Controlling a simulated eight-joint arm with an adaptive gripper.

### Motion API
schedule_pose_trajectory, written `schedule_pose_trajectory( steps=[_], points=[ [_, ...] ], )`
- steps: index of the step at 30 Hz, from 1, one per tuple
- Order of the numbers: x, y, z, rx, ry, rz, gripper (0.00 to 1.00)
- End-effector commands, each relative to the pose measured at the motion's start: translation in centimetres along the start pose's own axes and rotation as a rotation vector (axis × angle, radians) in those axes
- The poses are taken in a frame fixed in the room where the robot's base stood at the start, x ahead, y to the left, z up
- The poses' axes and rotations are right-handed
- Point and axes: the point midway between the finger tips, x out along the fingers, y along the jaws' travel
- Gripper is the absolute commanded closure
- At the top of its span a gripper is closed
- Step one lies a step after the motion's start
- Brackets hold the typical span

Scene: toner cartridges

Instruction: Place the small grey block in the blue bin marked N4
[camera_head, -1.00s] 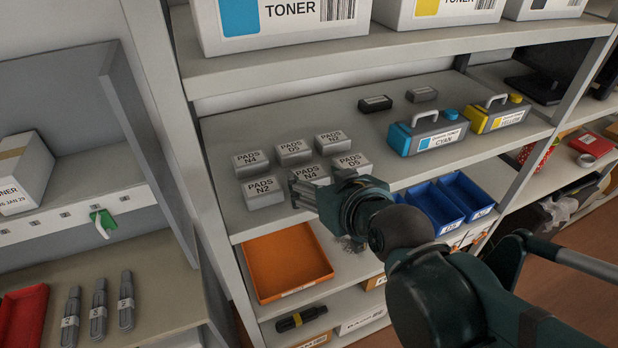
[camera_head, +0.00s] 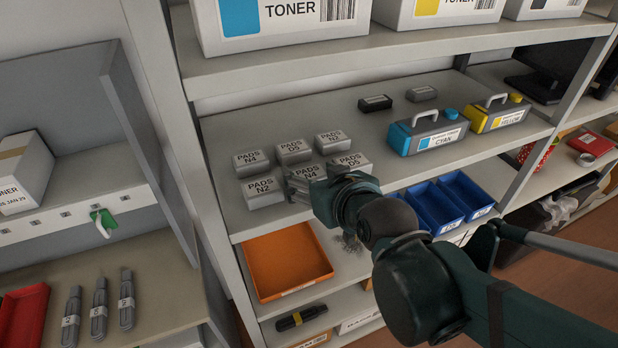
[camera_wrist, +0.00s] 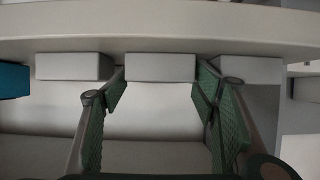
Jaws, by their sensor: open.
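Several small light-grey blocks labelled PADS stand in two rows on the middle shelf. The front N4 block (camera_head: 307,173) is partly hidden by my gripper (camera_head: 303,187), which is open in front of it. In the wrist view, a grey block (camera_wrist: 160,67) lies beyond and between the open fingers of my gripper (camera_wrist: 160,92), with no clear contact. Another N4 block (camera_head: 251,161) stands at the back left. Blue bins (camera_head: 437,212) sit on the shelf below to the right, partly behind my arm. I cannot clearly read an N4 mark on any bin.
Neighbouring blocks N2 (camera_head: 262,193) and D5 (camera_head: 350,161) stand close on either side. An orange tray (camera_head: 288,262) sits below. The shelf above limits headroom.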

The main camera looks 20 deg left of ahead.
Motion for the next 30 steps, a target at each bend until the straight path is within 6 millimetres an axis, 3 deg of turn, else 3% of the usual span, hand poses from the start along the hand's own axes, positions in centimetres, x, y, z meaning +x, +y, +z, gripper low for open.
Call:
schedule_pose_trajectory(
  steps=[6,11,30],
  points=[
    [0.0,0.0,0.0,0.000,0.000,0.000,0.42],
    [0.0,0.0,0.0,0.000,0.000,0.000,0.61],
    [-0.5,0.0,-1.2,0.000,0.000,0.000,0.63]
  ],
)
